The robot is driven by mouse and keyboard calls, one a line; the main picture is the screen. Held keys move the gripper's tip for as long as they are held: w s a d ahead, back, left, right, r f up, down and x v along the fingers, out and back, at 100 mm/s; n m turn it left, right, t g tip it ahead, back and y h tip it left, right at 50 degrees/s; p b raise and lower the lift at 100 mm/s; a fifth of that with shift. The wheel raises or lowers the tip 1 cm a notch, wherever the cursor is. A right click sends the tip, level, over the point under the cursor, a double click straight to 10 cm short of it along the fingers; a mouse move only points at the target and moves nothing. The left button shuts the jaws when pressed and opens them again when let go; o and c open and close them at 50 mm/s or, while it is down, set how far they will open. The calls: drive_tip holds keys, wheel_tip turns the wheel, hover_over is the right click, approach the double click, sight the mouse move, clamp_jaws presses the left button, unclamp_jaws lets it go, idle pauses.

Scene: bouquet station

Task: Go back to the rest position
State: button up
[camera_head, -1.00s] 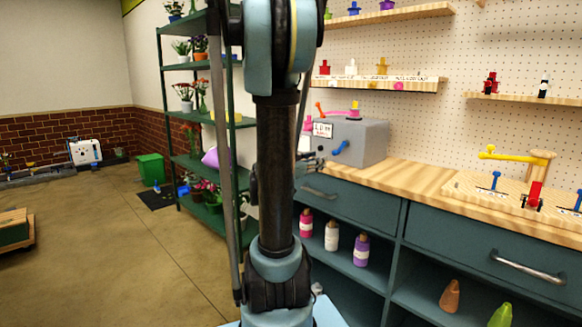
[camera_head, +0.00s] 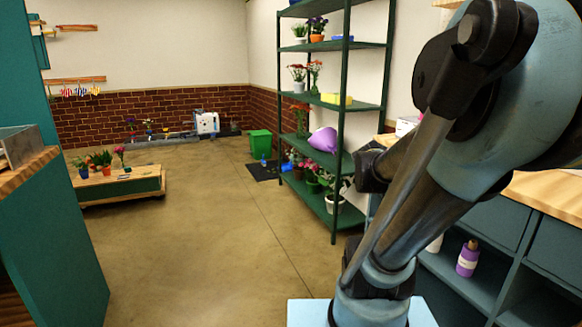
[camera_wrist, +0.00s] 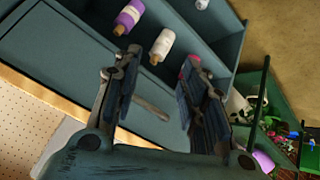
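My gripper (camera_wrist: 158,92) shows in the wrist view with its two dark fingers spread well apart and nothing between them. Behind it are the teal counter front (camera_wrist: 55,50) and a drawer handle (camera_wrist: 150,108), apart from the fingers as far as I can tell. In the head view my arm fills the right side, folded and leaning to the upper right. My gripper cannot be made out there.
A green shelf rack (camera_head: 343,90) with potted plants stands ahead, right of centre. A teal cabinet (camera_head: 65,230) is close on the left. A low plant platform (camera_head: 120,187) and a green bin (camera_head: 260,144) stand farther back. The floor (camera_head: 215,230) between is clear.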

drive_tip(key=s+a+f+n+y, duration=0.2)
drive_tip(key=s+a+n+y, duration=0.1)
drive_tip(key=a, duration=0.5)
drive_tip(key=s+a+f+n+g+y, duration=0.1)
drive_tip(key=s+a+f+n+y, duration=0.2)
drive_tip(key=s+a, duration=0.3)
drive_tip(key=shift+s+a+f+n+g+y, duration=0.35)
drive_tip(key=shift+a+n+y, duration=0.4)
drive_tip(key=shift+a, duration=0.4)
drive_tip(key=shift+w, duration=0.1)
drive_tip(key=shift+w+f, duration=0.2)
drive_tip(key=shift+w, duration=0.25)
